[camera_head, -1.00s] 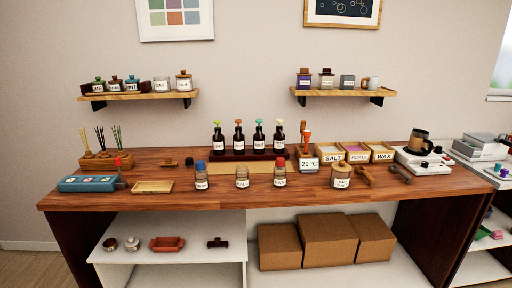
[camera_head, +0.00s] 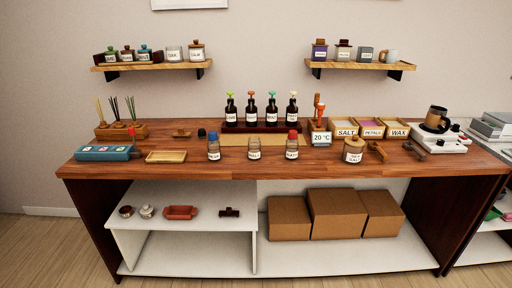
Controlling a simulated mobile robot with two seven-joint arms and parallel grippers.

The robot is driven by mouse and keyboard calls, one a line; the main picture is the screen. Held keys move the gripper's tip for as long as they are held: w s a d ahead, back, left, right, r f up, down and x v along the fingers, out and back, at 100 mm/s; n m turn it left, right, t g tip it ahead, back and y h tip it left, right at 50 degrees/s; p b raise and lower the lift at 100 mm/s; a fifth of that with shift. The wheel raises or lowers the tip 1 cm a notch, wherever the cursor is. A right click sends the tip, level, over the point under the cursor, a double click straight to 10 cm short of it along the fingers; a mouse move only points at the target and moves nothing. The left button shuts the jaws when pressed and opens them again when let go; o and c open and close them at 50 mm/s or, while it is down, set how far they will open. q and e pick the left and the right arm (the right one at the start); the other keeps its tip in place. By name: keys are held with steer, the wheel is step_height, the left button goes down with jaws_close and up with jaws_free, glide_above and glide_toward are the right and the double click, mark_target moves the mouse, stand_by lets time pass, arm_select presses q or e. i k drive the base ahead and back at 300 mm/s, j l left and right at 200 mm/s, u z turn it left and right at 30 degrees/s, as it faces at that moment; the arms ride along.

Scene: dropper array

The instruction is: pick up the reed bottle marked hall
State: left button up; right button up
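A wooden reed holder (camera_head: 142,132) stands at the back left of the wooden counter (camera_head: 330,174). Three bunches of reeds rise from it: pale reeds (camera_head: 100,111) at left, dark reeds (camera_head: 115,107) in the middle and greenish reeds (camera_head: 131,107) at right. The bottles under the reeds are small and partly hidden by the holder. No label marked hall can be read on any of them. Neither of my grippers shows in the head view.
A blue case (camera_head: 104,153), a small dark item with a red top (camera_head: 132,138) and a shallow wooden tray (camera_head: 166,156) lie in front of the holder. Labelled jars such as the blue-capped one (camera_head: 214,152) stand further right. A wall shelf (camera_head: 150,66) hangs above.

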mark_target(254, 142)
steer(key=i+l, duration=0.2)
steer(key=l, duration=0.15)
steer(key=i+l, duration=0.2)
steer(key=l, duration=0.15)
steer(key=i+l+u, duration=0.1)
steer(key=l, duration=0.2)
steer(key=i+l, duration=0.4)
steer(key=l, duration=0.35)
steer(key=i+l, duration=0.2)
steer(key=l, duration=0.15)
steer(key=j+u, duration=0.05)
